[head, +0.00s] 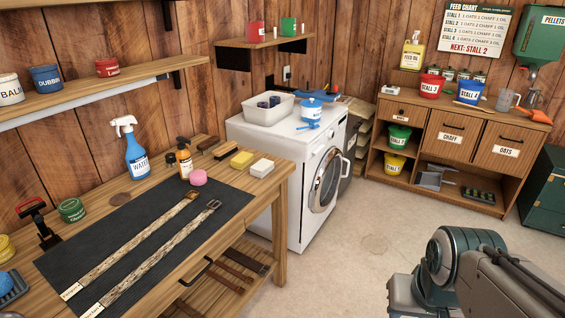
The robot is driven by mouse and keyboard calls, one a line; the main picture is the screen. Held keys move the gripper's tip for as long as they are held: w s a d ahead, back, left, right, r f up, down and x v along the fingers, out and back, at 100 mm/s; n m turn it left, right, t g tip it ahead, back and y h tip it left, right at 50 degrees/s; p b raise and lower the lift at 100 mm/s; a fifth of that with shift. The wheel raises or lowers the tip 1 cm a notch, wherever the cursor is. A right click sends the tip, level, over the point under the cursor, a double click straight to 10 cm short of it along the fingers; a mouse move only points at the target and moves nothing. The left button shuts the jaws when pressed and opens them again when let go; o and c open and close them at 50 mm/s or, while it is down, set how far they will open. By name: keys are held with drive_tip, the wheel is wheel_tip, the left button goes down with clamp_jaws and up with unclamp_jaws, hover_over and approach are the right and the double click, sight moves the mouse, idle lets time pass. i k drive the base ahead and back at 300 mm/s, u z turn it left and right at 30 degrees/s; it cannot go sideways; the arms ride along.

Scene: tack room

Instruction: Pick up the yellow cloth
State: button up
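A small yellow block-shaped thing (241,159), which looks like a folded yellow cloth, lies flat near the back right end of the wooden workbench (262,192). A similar white folded thing (262,168) lies just to its right, with a narrow gap between them. My arm shows at the lower right, over the floor and well away from the bench. My gripper's fingers are not in the picture. Nothing covers the yellow thing.
Brushes (208,144) lie behind. Two straps lie on a dark mat (150,225). A washing machine (300,170) stands beyond the bench. The floor (340,255) is clear.

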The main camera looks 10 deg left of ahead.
sight(242, 160)
drive_tip(key=z, duration=0.1)
drive_tip(key=i, duration=2.3)
drive_tip(key=u, duration=1.65)
drive_tip(key=i, duration=0.75)
drive_tip(key=u, duration=0.75)
